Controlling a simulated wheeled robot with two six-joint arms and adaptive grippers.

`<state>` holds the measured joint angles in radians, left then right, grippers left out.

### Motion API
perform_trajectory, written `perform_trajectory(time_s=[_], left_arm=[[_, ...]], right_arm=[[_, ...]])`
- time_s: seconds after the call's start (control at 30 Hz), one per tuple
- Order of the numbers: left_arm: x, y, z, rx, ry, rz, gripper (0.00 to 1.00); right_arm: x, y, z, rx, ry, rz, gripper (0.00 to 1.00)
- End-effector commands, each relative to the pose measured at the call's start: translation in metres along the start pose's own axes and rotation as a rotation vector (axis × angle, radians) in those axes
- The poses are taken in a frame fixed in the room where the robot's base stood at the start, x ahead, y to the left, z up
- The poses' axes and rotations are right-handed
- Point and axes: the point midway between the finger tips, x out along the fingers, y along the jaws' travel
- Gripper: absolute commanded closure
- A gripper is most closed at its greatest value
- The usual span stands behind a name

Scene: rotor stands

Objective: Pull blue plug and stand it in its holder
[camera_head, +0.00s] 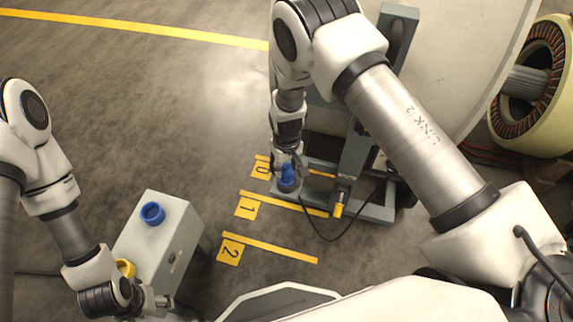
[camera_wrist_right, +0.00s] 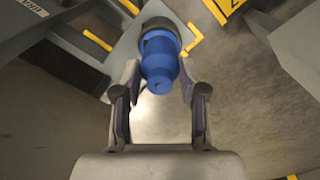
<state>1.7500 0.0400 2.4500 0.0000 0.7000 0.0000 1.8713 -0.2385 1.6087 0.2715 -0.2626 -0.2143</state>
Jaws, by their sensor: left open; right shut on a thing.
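The blue plug (camera_head: 287,172) is upright at a dark round seat on a grey foot plate of the stand, beside the floor label 0. My right gripper (camera_head: 292,158) is shut on it from above. In the right wrist view the blue plug (camera_wrist_right: 160,62) sits between the two fingers (camera_wrist_right: 158,95), its far end at the dark ring (camera_wrist_right: 158,28). I cannot tell how deep it sits there. A blue ring (camera_head: 152,214) is on top of a grey box. My left gripper (camera_head: 164,301) is open and empty near the box's front side.
The grey box (camera_head: 172,232) also carries a yellow ring (camera_head: 125,267), partly hidden by my left arm. A yellow-tipped plug (camera_head: 338,210) with a black cable is on the stand (camera_head: 375,212). Floor labels 1 and 2 lie on open floor between box and stand.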

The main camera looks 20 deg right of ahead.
Motion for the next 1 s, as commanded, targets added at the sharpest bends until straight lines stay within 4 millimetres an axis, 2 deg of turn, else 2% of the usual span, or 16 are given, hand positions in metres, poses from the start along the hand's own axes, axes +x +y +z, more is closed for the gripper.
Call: perform_trajectory(time_s=[0.3,0.33,0.4,1.0], left_arm=[[-0.0001,0.0,0.0,0.0,0.0,0.0,0.36],[-0.0001,0.0,0.0,0.0,0.0,0.0,0.36],[-0.0001,0.0,0.0,0.0,0.0,0.0,0.36],[0.0,0.0,0.0,0.0,0.0,0.0,0.36]], right_arm=[[-0.0002,0.0001,-0.0002,0.0,0.001,0.0,0.89],[-0.0002,0.0001,-0.0003,0.0,0.001,0.0,0.55],[-0.0002,0.0001,-0.0002,0.0,0.001,0.0,0.3],[0.0,0.0001,0.0,0.0,0.0,0.0,0.29]])
